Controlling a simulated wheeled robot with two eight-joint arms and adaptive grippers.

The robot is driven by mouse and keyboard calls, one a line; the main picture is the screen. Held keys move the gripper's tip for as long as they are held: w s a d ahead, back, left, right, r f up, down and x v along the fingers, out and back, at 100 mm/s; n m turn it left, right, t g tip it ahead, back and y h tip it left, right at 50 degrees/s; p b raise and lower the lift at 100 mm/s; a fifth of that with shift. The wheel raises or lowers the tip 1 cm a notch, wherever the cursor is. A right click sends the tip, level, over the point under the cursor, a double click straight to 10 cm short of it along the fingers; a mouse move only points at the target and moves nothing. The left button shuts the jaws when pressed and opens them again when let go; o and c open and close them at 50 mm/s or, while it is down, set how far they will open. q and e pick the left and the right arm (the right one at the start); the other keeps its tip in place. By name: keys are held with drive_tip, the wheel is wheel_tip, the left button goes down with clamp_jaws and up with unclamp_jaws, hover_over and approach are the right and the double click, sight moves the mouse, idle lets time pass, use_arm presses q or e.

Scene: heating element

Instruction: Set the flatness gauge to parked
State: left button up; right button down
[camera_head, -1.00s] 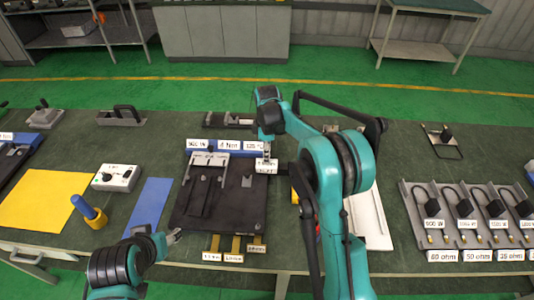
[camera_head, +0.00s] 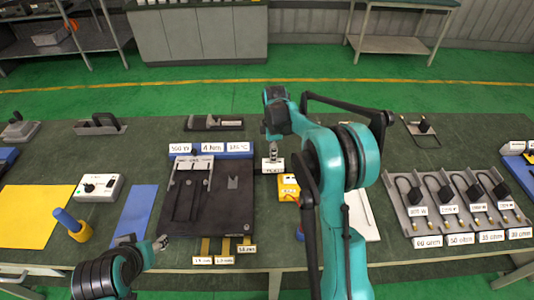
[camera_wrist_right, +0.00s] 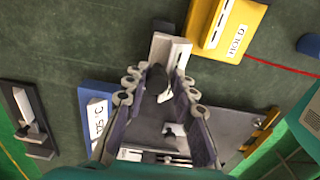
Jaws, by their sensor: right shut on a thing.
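My right gripper (camera_head: 271,152) is just right of the black plate (camera_head: 235,215). In the right wrist view its fingers (camera_wrist_right: 158,88) are closed in around a dark rounded part (camera_wrist_right: 156,78), which I take to be the flatness gauge. A light grey block (camera_wrist_right: 174,52) lies just beyond the fingertips; I cannot tell whether the dark part touches it. In the head view a small white labelled block (camera_head: 272,166) is below the gripper; its text is too small to read surely. My left gripper (camera_head: 162,243) is at the plate's front left, its jaws too small to judge.
A blue block with white labels (camera_head: 238,148) is behind the plate. A rack of cabled elements (camera_head: 455,205) is at the right.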

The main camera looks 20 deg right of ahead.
drive_tip(key=shift+w+d, duration=0.1)
drive_tip(key=shift+d, duration=0.2)
drive_tip(key=c, duration=1.6)
unclamp_jaws()
drive_tip(key=shift+o, duration=1.2)
drive_tip(key=shift+f, duration=0.1)
drive_tip(key=shift+w+d+f, duration=0.1)
drive_tip(key=shift+d, duration=0.05)
wheel_tip(320, 180, up, 12)
